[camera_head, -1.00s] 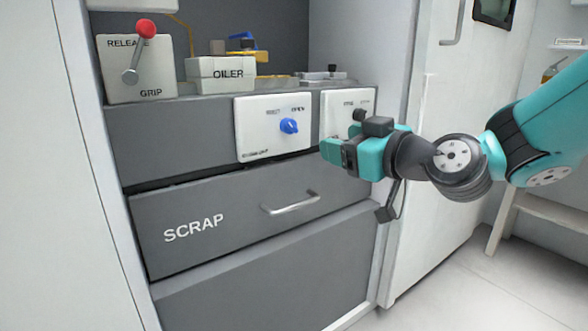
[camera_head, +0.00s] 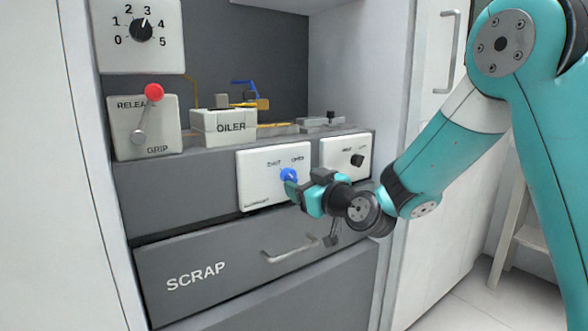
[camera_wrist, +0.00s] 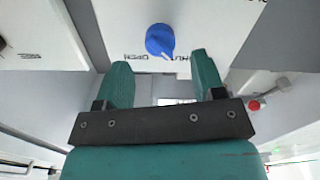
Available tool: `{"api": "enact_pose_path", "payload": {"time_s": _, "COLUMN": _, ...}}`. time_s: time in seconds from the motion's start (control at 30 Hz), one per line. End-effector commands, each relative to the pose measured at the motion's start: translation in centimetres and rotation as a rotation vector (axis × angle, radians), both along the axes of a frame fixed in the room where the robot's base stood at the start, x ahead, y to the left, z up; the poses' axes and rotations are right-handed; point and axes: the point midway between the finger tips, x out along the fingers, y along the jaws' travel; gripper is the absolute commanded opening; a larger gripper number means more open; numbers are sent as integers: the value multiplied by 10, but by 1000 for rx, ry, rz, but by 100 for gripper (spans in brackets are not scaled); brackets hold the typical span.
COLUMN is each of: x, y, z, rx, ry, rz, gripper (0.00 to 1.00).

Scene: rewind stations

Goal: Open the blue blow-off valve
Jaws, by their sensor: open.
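The blue blow-off valve is a round knob (camera_head: 288,174) on a white plate (camera_head: 254,187) on the grey cabinet front. The plate has SHUT at upper left and OPEN at upper right in the head view. My gripper (camera_head: 292,187) is open and empty, close in front of the knob and partly overlapping it. In the wrist view the picture is upside down; the knob (camera_wrist: 160,38) appears just beyond and between the spread fingertips of my gripper (camera_wrist: 161,61). Its pale pointer lies towards SHUT. Contact with the knob cannot be told.
A second white plate (camera_head: 334,149) with a black knob (camera_head: 357,160) is just right. The SCRAP drawer (camera_head: 155,268) with its bar handle is below. A side wall bounds the right.

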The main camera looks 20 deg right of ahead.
Motion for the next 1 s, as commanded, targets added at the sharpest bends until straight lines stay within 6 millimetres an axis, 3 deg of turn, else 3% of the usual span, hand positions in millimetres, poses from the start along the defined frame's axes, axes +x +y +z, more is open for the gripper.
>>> {"api": "enact_pose_path", "payload": {"time_s": 0.23, "x": 34, "y": 12, "z": 0, "rx": 0, "ry": 1, "rz": 2, "gripper": 63}}
{"api": "enact_pose_path", "payload": {"time_s": 0.63, "x": 41, "y": 13, "z": -1, "rx": 1, "ry": 1, "rz": -1, "gripper": 63}}
{"api": "enact_pose_path", "payload": {"time_s": 0.83, "x": 41, "y": 13, "z": 0, "rx": 1, "ry": 1, "rz": -1, "gripper": 17}}
{"api": "enact_pose_path", "payload": {"time_s": 1.0, "x": 41, "y": 13, "z": 0, "rx": 3, "ry": 2, "rz": -1, "gripper": 14}}
